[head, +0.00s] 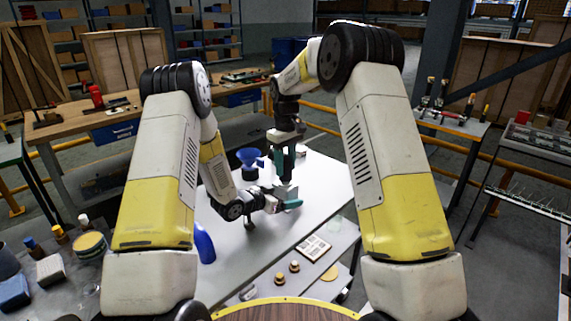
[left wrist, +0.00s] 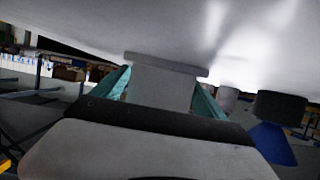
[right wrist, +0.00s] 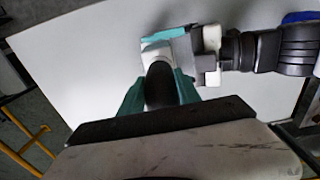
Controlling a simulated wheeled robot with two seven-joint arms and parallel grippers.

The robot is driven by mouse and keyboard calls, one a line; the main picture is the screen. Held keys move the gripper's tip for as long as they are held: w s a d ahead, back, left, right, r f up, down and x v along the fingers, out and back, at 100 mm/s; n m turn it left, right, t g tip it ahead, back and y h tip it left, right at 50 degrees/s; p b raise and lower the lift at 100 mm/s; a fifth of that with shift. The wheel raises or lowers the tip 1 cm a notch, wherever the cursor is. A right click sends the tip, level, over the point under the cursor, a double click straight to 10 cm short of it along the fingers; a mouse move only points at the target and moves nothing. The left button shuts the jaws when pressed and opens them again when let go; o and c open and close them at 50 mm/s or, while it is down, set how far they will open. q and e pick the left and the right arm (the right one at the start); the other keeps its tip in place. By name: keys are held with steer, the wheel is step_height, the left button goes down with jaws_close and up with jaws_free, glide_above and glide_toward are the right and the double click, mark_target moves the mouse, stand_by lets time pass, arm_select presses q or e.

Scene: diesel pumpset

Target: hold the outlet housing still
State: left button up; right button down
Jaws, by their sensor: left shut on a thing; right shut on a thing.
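The grey outlet housing (head: 287,190) is over the white table (head: 325,180) near its middle. My left gripper (head: 282,203) comes in low from the left and is shut on it. In the left wrist view the housing (left wrist: 165,85) is a pale block with a wider flange, between the teal fingers. My right gripper (head: 284,165) points down from above, just over the housing. In the right wrist view its teal fingers are shut on a dark rounded part (right wrist: 160,85). A pale curved piece (right wrist: 157,50) shows just beyond it. Where the parts meet is hidden.
A blue funnel (head: 248,157) on a dark base stands behind my left wrist. A blue bottle (head: 204,243) stands at the table's left edge. A tray of small parts (head: 313,247), brass knobs (head: 294,266) and a yellow disc (head: 330,274) lie in front. The table's right side is clear.

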mark_target(286, 157)
steer(key=shift+f, duration=0.7)
steer(key=c, duration=0.8)
jaws_free()
steer(key=shift+r, duration=0.1)
steer(key=shift+o, duration=0.2)
step_height(286, 157, up, 12)
arm_select(q)
steer(key=o, duration=2)
